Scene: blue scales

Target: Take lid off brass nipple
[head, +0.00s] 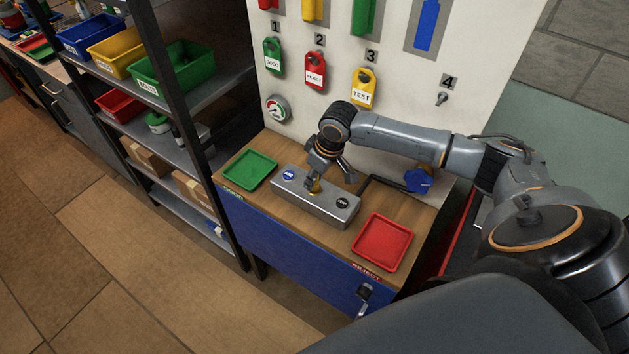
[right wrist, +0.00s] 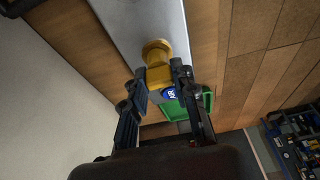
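The brass nipple (head: 316,187) stands on a grey metal block (head: 330,207) on the bench. In the right wrist view the brass piece (right wrist: 156,54) shows a wider hexagonal part and a narrower part. I cannot make out a separate lid on it. My right gripper (head: 315,180) reaches down to the brass piece from above. In the right wrist view its fingertips (right wrist: 160,74) are on either side of the narrower part, with little or no gap. I cannot tell if they press on it. My left gripper is not in view.
A green tray (head: 248,183) lies left of the block and a red tray (head: 408,245) right of it. A blue knob (head: 418,181) stands behind the red tray. The pegboard (head: 403,70) with colored tags rises behind. A shelf (head: 214,90) with bins stands at left.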

